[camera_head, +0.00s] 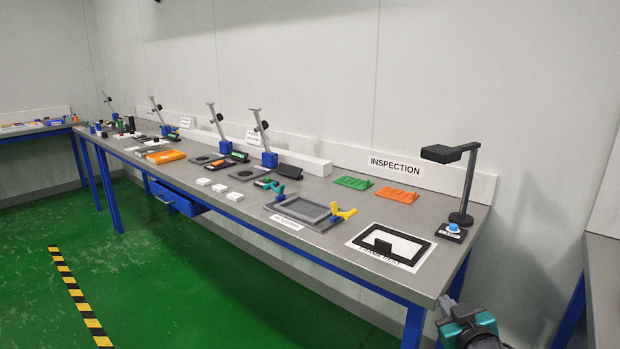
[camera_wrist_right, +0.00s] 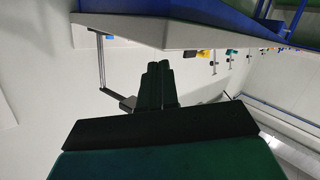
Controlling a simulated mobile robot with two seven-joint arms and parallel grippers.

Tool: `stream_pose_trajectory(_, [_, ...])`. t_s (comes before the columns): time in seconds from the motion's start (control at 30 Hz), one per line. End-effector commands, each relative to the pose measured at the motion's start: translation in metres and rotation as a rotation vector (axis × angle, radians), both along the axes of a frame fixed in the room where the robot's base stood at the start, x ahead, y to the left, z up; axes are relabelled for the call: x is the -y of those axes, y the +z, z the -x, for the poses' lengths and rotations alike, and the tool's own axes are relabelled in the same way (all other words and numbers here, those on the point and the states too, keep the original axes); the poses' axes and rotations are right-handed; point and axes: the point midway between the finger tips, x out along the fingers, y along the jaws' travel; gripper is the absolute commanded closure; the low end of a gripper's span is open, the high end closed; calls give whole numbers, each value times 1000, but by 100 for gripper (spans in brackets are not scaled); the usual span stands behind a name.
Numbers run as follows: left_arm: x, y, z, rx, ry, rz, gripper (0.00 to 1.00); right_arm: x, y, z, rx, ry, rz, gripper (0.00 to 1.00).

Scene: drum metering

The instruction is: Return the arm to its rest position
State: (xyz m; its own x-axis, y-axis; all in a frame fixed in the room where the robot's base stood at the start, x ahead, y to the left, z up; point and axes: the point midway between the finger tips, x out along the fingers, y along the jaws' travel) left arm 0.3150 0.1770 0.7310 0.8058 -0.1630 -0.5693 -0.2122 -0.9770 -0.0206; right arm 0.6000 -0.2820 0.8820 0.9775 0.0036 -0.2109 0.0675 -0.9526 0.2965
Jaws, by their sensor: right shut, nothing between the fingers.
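My right gripper (camera_head: 449,308) is at the bottom right of the head view, in front of the workbench's near right corner and partly cut off by the frame edge. In the right wrist view, its two dark fingers (camera_wrist_right: 158,84) are together with nothing between them. It is apart from everything on the bench. My left gripper is in neither view.
The long grey workbench (camera_head: 321,245) runs back to the left. A black inspection lamp (camera_head: 466,185) stands near its right end, beside a blue button (camera_head: 453,228) and a black frame (camera_head: 425,252). Another bench (camera_head: 605,285) is at far right. Green floor lies open at left.

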Motion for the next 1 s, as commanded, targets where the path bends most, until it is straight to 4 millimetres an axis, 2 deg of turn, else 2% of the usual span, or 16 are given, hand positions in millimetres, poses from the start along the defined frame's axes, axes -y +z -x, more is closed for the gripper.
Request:
stream_pose_trajectory(0.03, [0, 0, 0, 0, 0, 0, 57, -13, -26, 25, -44, 16, -17, 100])
stream_pose_trajectory(0.2, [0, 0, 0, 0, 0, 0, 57, -50, -90, 109, -172, 58, -78, 100])
stream_pose_trajectory(0.33, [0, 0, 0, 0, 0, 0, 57, -74, -123, 176, -266, 76, -131, 100])
stream_pose_trajectory(0.4, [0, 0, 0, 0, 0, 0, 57, -84, -134, 209, -311, 81, -156, 100])
stream_pose_trajectory(0.5, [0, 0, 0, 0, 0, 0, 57, -95, -144, 246, -361, 81, -188, 100])
stream_pose_trajectory(0.6, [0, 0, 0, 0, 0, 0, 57, -101, -148, 271, -394, 80, -208, 100])
stream_pose_trajectory(0.7, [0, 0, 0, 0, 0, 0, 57, -105, -149, 282, -411, 79, -219, 100])
stream_pose_trajectory(1.0, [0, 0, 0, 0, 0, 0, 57, -105, -150, 285, -415, 79, -221, 100])
